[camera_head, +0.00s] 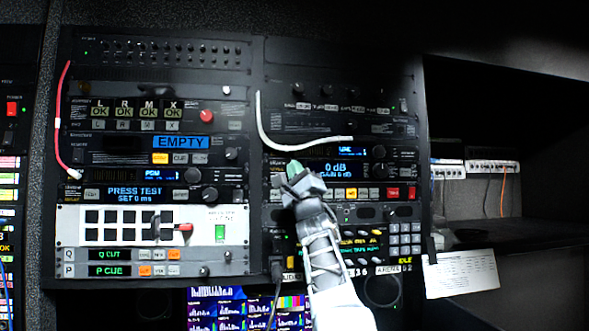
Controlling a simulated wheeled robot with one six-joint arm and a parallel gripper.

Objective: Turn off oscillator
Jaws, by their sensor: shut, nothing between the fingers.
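I cannot read a label that names the oscillator, so I cannot tell which unit it is. My gripper (294,172) is shut and empty, in front of the left part of a unit with a blue display reading 0 dB (336,169). The gripper and arm hide that unit's left end and parts of the panels below. I cannot tell whether the gripper touches the panel. A row of buttons runs under the display, with a lit yellow button (351,193) and a red button (393,192) near a knob (379,170).
A white cable (262,117) hangs just above the gripper, and a red cable (59,120) hangs at the left. A white panel (75,245) holds a red-tipped lever (185,227) and a green-lit switch (220,232). A paper sheet (461,273) hangs below an open shelf at right.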

